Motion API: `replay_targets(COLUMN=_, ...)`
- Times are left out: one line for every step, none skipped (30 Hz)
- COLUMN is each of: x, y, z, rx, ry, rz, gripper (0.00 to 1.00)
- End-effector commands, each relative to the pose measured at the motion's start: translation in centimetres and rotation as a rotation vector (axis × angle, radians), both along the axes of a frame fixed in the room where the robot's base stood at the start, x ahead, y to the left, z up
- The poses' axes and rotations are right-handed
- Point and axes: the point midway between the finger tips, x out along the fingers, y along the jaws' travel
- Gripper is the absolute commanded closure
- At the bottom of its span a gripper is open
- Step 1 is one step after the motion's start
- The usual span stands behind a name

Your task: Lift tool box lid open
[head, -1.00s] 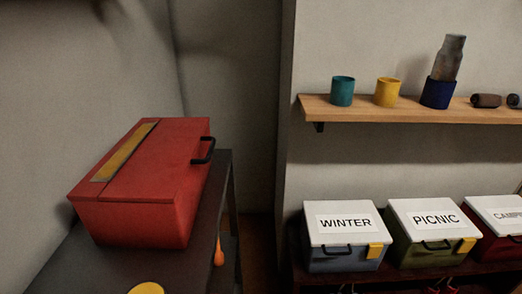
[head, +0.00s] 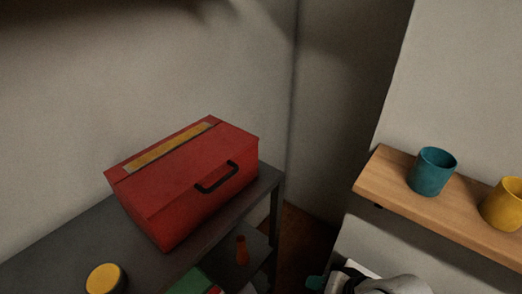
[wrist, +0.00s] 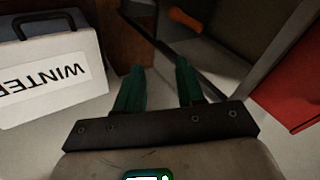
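The red tool box (head: 180,185) stands on a dark shelf unit, left of centre in the head view. Its lid (head: 205,147) is down and has a yellow strip on top. A black handle (head: 217,178) is on its front side. My gripper shows in the wrist view (wrist: 160,78) with two green fingers apart and nothing between them. In the head view, part of my arm is at the bottom edge, right of the tool box and well apart from it. A red surface (wrist: 290,85), likely the tool box, is at the wrist view's right edge.
The dark shelf top (head: 60,240) holds a yellow-topped round container (head: 105,279). A wooden wall shelf (head: 400,195) at right holds teal (head: 432,172) and yellow (head: 505,204) cups. A WINTER box (wrist: 50,80) is near my gripper.

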Motion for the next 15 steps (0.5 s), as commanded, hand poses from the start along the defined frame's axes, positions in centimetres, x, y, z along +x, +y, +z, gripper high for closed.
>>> replay_targets(x=2.2, y=2.1, z=4.4, rx=0.068, ry=-0.026, rz=-0.016, gripper=0.62)
replay_targets(x=3.2, y=3.2, z=6.1, rx=0.11, ry=-0.035, rz=-0.03, gripper=0.62)
replay_targets(x=4.5, y=4.7, z=8.3, rx=0.166, ry=-0.044, rz=-0.045, gripper=0.62)
replay_targets(x=5.4, y=5.9, z=9.9, rx=0.207, ry=-0.048, rz=-0.054, gripper=0.62)
replay_targets(x=6.1, y=6.9, z=11.4, rx=0.246, ry=-0.05, rz=-0.065, gripper=0.62)
replay_targets(x=7.1, y=8.2, z=13.4, rx=0.296, ry=-0.052, rz=-0.076, gripper=0.62)
replay_targets(x=7.7, y=9.1, z=14.8, rx=0.331, ry=-0.051, rz=-0.082, gripper=0.62)
replay_targets(x=8.2, y=10.0, z=16.1, rx=0.364, ry=-0.049, rz=-0.088, gripper=0.62)
replay_targets(x=8.8, y=11.0, z=17.7, rx=0.403, ry=-0.046, rz=-0.093, gripper=0.62)
replay_targets(x=9.2, y=11.7, z=18.7, rx=0.429, ry=-0.043, rz=-0.097, gripper=0.62)
replay_targets(x=9.5, y=12.3, z=19.6, rx=0.452, ry=-0.04, rz=-0.101, gripper=0.62)
replay_targets(x=9.8, y=13.0, z=20.6, rx=0.48, ry=-0.035, rz=-0.106, gripper=0.62)
replay_targets(x=10.1, y=13.4, z=21.3, rx=0.496, ry=-0.033, rz=-0.108, gripper=0.62)
replay_targets(x=10.2, y=13.8, z=21.8, rx=0.51, ry=-0.03, rz=-0.11, gripper=0.62)
replay_targets(x=10.4, y=14.2, z=22.2, rx=0.525, ry=-0.025, rz=-0.112, gripper=0.62)
